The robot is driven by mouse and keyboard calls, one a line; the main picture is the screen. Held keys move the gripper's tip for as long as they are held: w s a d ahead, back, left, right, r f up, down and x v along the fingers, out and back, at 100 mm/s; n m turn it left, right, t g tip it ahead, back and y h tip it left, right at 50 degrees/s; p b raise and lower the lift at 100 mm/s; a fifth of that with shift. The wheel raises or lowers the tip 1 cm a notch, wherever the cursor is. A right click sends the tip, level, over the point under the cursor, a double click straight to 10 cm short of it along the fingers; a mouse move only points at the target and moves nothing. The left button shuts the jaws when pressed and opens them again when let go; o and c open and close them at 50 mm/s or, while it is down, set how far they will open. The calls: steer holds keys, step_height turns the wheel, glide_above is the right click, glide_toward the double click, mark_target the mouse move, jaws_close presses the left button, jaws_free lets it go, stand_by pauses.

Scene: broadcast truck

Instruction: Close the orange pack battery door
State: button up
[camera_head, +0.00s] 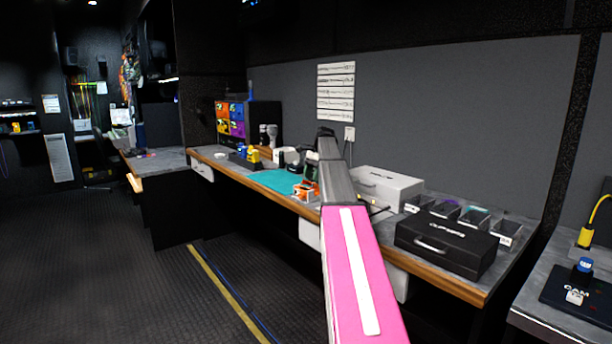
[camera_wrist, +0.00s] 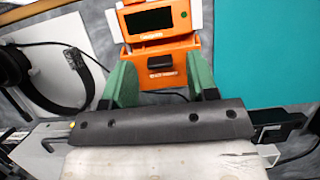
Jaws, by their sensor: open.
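The orange pack (camera_wrist: 192,14) is at the top of the wrist view, with a dark screen on its face. In the head view the orange pack (camera_head: 308,191) sits on the workbench near its front edge, partly hidden by my arm. An orange flap, the battery door (camera_wrist: 178,72), extends from the pack toward my gripper and looks open; it bears a black latch and a small label. My gripper (camera_wrist: 160,82) is open, its two green fingers apart on either side of the door's near end. Nothing is held between them. Whether the fingers touch the door I cannot tell.
A teal mat (camera_wrist: 260,50) lies right of the pack. Black headphones (camera_wrist: 70,92) rest on a white sheet at left. In the head view a white case (camera_head: 392,188) and a black case (camera_head: 445,243) stand on the bench at right. The floor in front is clear.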

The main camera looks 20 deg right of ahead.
mark_target(309, 181)
steer(key=shift+a+f, duration=0.1)
steer(key=shift+f, duration=0.1)
steer(key=c, duration=0.9)
steer(key=shift+s+a+f+t+h, duration=0.25)
steer(key=shift+a+h, duration=0.1)
steer(key=shift+h, duration=0.35)
steer(key=shift+s+a+f+t+h, duration=0.15)
steer(key=shift+a+f+t+h, duration=0.15)
steer(key=shift+h, duration=0.4)
steer(key=shift+c, duration=0.2)
steer(key=shift+a+f+t+h, duration=0.2)
steer(key=shift+f+t+h, duration=0.25)
steer(key=shift+h, duration=0.65)
steer(key=o, duration=0.9)
steer(key=shift+o, duration=0.2)
